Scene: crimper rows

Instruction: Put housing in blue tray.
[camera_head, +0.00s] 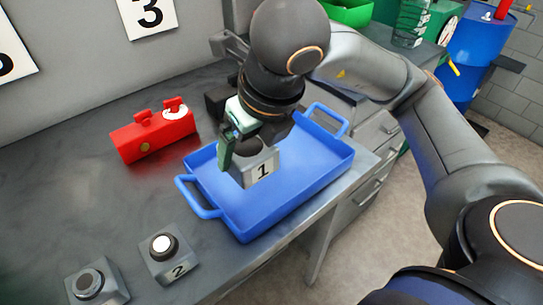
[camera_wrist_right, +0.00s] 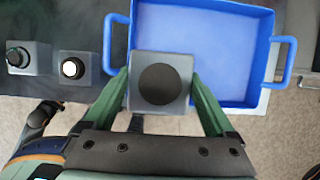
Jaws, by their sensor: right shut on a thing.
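The housing (camera_head: 258,171) is a grey block with a dark round opening on top and the label 1 on its side. My right gripper (camera_head: 240,150) is shut on it. In the right wrist view the housing (camera_wrist_right: 160,110) sits between the green fingers of my right gripper (camera_wrist_right: 160,95). The blue tray (camera_head: 297,210) lies on the bench with a handle at each end. In the head view the housing is over the tray's interior; whether it touches the tray floor I cannot tell. The tray also shows in the right wrist view (camera_wrist_right: 225,106). My left gripper is not in view.
A red block fixture (camera_head: 155,140) stands left of the tray. Two grey blocks with round tops stand at the front left, one labelled 2 (camera_head: 166,258), the other unlabelled in view (camera_head: 97,284). The tray is near the bench's right edge, with drawers (camera_head: 370,145) beyond.

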